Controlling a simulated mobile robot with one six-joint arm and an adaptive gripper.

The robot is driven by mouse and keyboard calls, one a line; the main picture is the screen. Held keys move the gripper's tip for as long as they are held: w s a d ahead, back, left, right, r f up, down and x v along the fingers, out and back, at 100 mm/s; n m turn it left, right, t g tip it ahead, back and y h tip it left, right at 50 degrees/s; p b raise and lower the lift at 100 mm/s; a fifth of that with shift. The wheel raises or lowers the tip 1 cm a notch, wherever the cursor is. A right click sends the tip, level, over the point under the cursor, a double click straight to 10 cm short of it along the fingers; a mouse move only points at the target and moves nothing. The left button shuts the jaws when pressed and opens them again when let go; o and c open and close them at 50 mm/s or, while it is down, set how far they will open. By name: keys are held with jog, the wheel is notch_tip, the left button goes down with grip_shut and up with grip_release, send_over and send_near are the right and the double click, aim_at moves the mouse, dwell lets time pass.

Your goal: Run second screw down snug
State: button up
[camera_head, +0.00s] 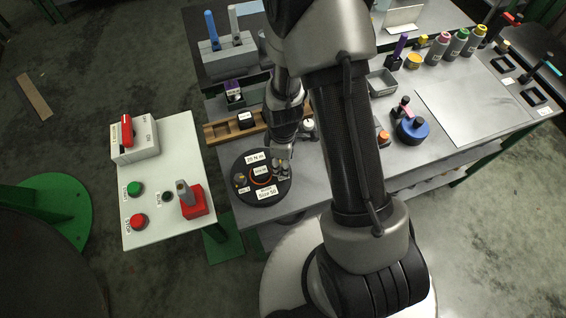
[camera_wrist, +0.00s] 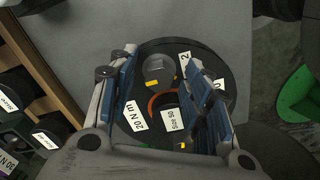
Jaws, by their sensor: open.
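The black round disperser plate (camera_head: 262,197) lies on the grey workbench, with white labels reading 20 N m and a size, and an orange ring (camera_head: 261,180) in its middle. In the wrist view the plate (camera_wrist: 150,133) carries a grey hex screw head (camera_wrist: 159,69) with a yellow mark. My gripper (camera_wrist: 160,60) is open, its blue-padded fingers on either side of that screw head, with gaps left and right. Another screw (camera_head: 240,182) stands at the plate's left in the head view. The right finger hides part of the plate. How deep the screws sit cannot be told.
A wooden rack (camera_head: 220,131) stands behind the plate. A white side table (camera_head: 165,225) at left holds a switch box (camera_head: 135,137), buttons and a red-based device (camera_head: 192,205). A blue round part (camera_head: 411,130) and several bottles are on the bench at right.

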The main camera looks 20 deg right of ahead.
jog(key=shift+f, duration=0.35)
jog(key=shift+c, duration=0.2)
jog(key=c, duration=1)
